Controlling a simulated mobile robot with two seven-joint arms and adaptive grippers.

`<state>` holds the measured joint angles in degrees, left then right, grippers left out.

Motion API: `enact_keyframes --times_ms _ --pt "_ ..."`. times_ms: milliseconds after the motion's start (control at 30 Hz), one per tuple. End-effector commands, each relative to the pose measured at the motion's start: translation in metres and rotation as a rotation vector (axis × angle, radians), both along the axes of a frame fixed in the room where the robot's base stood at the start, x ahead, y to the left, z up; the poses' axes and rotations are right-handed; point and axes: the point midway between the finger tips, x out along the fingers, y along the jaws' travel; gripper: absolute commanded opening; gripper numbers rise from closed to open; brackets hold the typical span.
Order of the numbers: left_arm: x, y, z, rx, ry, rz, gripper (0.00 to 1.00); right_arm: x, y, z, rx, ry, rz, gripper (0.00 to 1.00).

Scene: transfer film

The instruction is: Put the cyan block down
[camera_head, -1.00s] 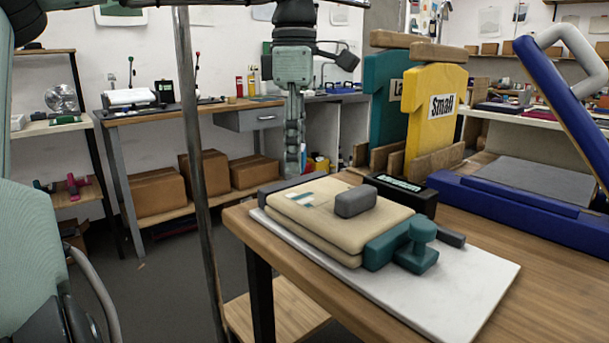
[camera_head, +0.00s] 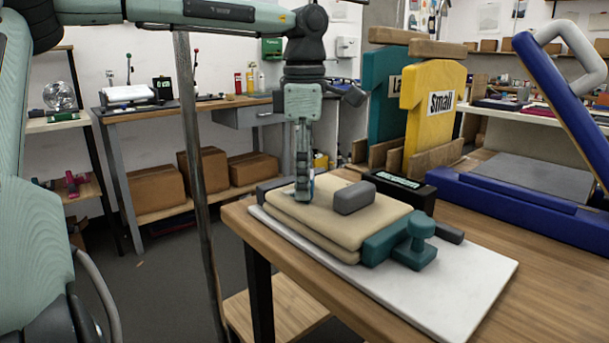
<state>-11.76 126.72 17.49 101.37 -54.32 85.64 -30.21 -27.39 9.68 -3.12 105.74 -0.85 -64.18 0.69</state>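My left gripper (camera_head: 305,197) points straight down over the back left part of the folded beige shirt (camera_head: 330,232). Its fingers are seen edge-on, so I cannot tell whether they are open or shut. A small pale bluish bit shows beside the fingertips, too small to make out. No block of clear cyan is visible. The nearest in colour is a teal block with a knob (camera_head: 402,243) at the shirt's front right edge, apart from the gripper. A grey block (camera_head: 355,198) lies on the shirt, right of the fingers. My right gripper is not in view.
The shirt lies on a white board (camera_head: 450,290) on the wooden table (camera_head: 540,260). A black box with a display (camera_head: 399,187) stands behind it. Yellow (camera_head: 433,115) and teal shirt-shaped boards stand further back. A blue press (camera_head: 530,205) is at right.

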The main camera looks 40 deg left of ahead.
Motion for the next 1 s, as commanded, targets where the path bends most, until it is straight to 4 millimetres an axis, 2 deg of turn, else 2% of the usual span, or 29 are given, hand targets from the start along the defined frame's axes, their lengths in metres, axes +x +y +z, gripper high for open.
enact_keyframes --times_ms 33,100,367,533,1000 --pt "0.0 0.0 0.0 0.0 0.0 0.0 0.54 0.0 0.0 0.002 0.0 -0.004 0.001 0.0" --pt "0.0 0.0 0.0 0.0 0.0 0.0 0.63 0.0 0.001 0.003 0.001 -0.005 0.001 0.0" --pt "0.0 0.0 0.001 0.0 0.0 0.0 0.63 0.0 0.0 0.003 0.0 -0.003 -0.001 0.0" --pt "0.001 0.0 0.012 0.001 -0.003 0.0 0.63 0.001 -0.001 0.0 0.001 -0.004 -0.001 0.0" --pt "0.0 0.0 0.105 0.001 -0.002 0.0 0.63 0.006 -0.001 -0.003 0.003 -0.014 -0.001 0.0"
